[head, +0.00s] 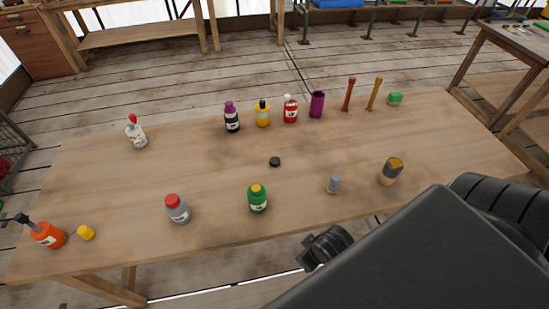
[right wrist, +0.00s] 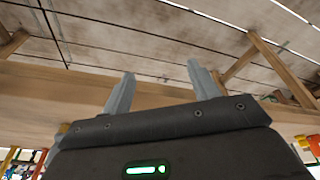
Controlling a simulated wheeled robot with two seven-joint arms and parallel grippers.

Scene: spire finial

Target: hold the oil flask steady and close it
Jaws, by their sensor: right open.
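Several bottles stand on the wooden table in the head view; I cannot tell for sure which is the oil flask. An orange bottle with a black spout (head: 47,234) is at the near left, with a yellow cap (head: 86,232) beside it. A small black cap (head: 274,161) lies alone mid-table. A green bottle with a yellow top (head: 258,200) and a grey bottle with a red top (head: 177,208) stand near the front edge. My right gripper (right wrist: 161,82) is open and empty in the right wrist view, its fingers before a wooden beam or edge. My left gripper is not visible.
The table (head: 110,180) has a back row including a purple-topped bottle (head: 232,118), a yellow bottle (head: 263,114), a red bottle (head: 290,109) and a purple cup (head: 317,104). A grey item (head: 334,184) and a can (head: 391,171) stand front right, near my arm.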

